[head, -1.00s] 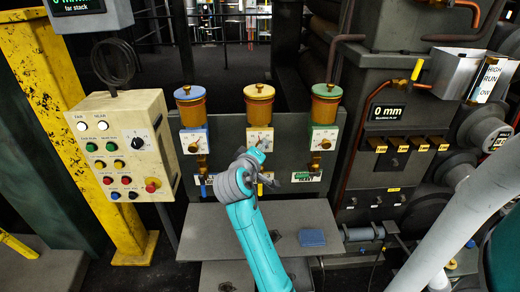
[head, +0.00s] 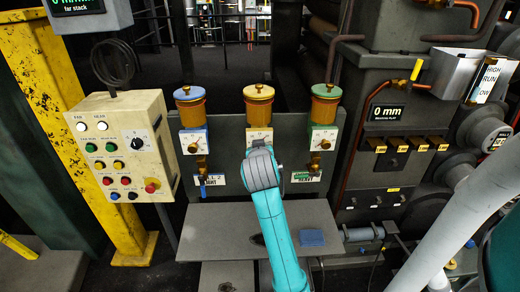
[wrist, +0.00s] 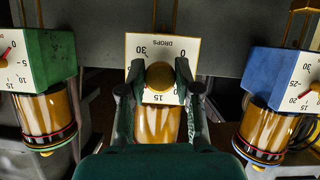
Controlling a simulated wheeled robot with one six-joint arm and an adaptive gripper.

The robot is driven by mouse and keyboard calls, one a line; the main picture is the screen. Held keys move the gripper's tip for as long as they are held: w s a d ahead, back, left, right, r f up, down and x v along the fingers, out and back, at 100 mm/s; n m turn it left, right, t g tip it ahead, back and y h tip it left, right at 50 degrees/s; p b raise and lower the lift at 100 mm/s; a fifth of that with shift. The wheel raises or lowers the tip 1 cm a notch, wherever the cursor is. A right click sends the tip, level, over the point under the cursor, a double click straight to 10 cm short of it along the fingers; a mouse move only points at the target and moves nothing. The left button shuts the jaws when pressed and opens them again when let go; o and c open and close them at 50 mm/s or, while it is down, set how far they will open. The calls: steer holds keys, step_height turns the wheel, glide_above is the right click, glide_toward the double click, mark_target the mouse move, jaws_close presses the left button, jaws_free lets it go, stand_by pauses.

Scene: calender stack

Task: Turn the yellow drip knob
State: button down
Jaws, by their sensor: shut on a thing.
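The yellow oiler (head: 259,106) is the middle one of three on the grey panel. Its white dial plate (wrist: 137,46) faces the wrist camera, upside down, with "DROPS", 0, 15 and 30 marked. A round brass knob (wrist: 160,76) sits at the middle of the plate. My gripper (wrist: 160,70) is shut on this knob, one finger on each side. In the head view my wrist (head: 262,168) hides the gripper and the knob, and only the upper part of the dial plate shows. The knob's pointer cannot be made out.
The blue oiler (head: 190,107) and green oiler (head: 325,106) stand on either side, with their own dials. A grey shelf (head: 215,232) lies below, with a blue block (head: 311,238) on it. A cream button box (head: 124,146) stands at the left.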

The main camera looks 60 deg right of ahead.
steer(key=shift+f+m, duration=0.15)
steer(key=shift+m, duration=0.15)
steer(key=shift+y, duration=0.3)
steer(key=c, duration=0.8)
jaws_free()
steer(key=shift+c, duration=0.2)
steer(key=v, duration=1.2)
steer(key=shift+s, duration=0.15)
steer(key=shift+f, duration=0.2)
